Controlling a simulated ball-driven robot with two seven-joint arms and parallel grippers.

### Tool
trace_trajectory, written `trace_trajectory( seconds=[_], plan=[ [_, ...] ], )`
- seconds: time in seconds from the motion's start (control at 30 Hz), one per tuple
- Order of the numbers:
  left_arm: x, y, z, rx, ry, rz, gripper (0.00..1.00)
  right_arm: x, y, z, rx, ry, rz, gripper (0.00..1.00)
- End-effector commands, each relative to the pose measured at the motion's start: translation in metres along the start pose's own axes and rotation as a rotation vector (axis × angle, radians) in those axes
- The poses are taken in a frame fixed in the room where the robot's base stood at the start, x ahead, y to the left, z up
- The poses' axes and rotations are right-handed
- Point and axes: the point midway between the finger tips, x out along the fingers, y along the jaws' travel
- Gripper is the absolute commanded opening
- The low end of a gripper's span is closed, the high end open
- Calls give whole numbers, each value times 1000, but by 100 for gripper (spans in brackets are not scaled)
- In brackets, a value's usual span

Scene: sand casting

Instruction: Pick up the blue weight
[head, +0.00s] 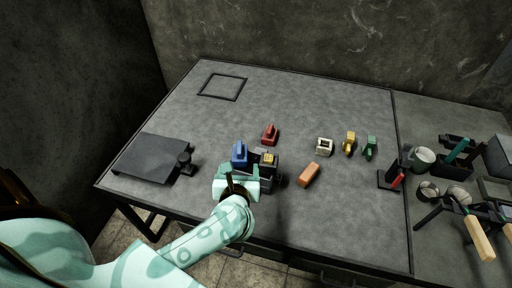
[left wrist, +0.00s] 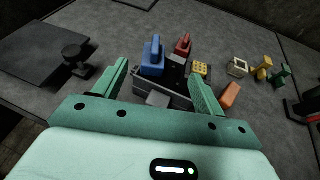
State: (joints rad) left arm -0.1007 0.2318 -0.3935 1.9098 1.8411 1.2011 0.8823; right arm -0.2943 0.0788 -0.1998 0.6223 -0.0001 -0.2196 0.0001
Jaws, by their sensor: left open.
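The blue weight (head: 240,155) is a small blue block with an upright handle. In the left wrist view the blue weight (left wrist: 153,58) stands beyond my fingers, nearer the left one. My left gripper (head: 247,170) is open, with its green fingers spread and nothing between them touching that I can make out. The left wrist view shows the same gripper (left wrist: 160,88) low in front of the dark object. My right gripper is not in view.
A red weight (head: 270,134) stands behind. An orange brick (head: 308,174), a white piece (head: 324,147), a yellow piece (head: 349,143) and a green piece (head: 370,147) lie to the right. A dark plate (head: 148,158) lies left. Tools crowd the right table.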

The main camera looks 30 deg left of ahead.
Motion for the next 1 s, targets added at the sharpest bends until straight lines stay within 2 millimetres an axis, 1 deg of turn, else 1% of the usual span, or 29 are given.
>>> trace_trajectory(
  seconds=[0.03, 0.07, 0.17, 0.27, 0.3, 0.4, 0.5, 0.73, 0.87, 1.0],
  plan=[
    [3, 3, -5, -41, 19, 18, 71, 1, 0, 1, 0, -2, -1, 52],
    [5, 4, -6, -56, 20, 22, 71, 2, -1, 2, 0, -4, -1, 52],
    [23, 5, -7, -64, 17, 23, 71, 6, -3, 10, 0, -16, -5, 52],
    [48, 5, -9, -61, 16, 24, 71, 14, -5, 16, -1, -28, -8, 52],
    [59, 6, -9, -60, 16, 24, 71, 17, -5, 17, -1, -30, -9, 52],
    [83, 6, -10, -58, 16, 24, 71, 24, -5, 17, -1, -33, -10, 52],
    [100, 6, -10, -58, 17, 24, 71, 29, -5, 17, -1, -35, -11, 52],
    [120, 6, -10, -57, 15, 22, 71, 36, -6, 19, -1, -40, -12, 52],
    [142, 5, -19, -55, 17, 24, 71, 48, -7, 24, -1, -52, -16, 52],
    [160, 6, -18, -56, 16, 23, 71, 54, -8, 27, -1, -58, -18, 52]
  ],
)
